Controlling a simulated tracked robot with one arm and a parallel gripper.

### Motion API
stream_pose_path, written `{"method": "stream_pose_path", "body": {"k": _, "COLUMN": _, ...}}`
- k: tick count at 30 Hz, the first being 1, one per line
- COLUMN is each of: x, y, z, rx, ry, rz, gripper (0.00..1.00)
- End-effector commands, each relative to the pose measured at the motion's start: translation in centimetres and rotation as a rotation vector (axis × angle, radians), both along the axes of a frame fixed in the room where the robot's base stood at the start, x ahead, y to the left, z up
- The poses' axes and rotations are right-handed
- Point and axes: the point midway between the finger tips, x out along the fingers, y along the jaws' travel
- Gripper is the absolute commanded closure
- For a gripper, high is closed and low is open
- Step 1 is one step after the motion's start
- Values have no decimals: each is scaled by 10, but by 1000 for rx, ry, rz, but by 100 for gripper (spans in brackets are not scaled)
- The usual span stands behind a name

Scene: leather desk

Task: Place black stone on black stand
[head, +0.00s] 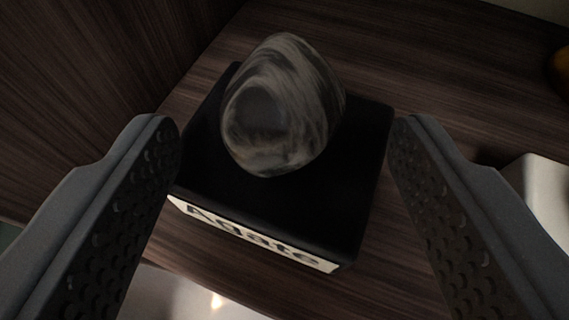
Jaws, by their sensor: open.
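A dark grey, streaked stone (282,104) rests on top of a black stand (345,185), toward its back left. The stand has a pale label reading "Agate" on its front side. My gripper (284,135) is open, with one textured finger left of the stand and the other right of it. Nothing is held between the fingers. The underside of the stone is hidden, and I cannot tell whether the fingers touch the stand.
The stand sits on a dark wood-grain surface (430,70). A dark wood panel (90,60) rises at the left. A white object (541,190) lies at the right edge, and an orange object (562,72) shows at the far right. A pale shiny surface (190,295) is at the bottom.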

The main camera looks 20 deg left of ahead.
Motion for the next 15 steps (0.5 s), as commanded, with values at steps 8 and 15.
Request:
{"method": "stream_pose_path", "body": {"k": 8, "x": -38, "y": -14, "z": 20, "rx": 1, "ry": -4, "rz": -1, "gripper": 38}}
{"method": "stream_pose_path", "body": {"k": 15, "x": -66, "y": -24, "z": 31, "rx": 1, "ry": -2, "rz": 0, "gripper": 38}}
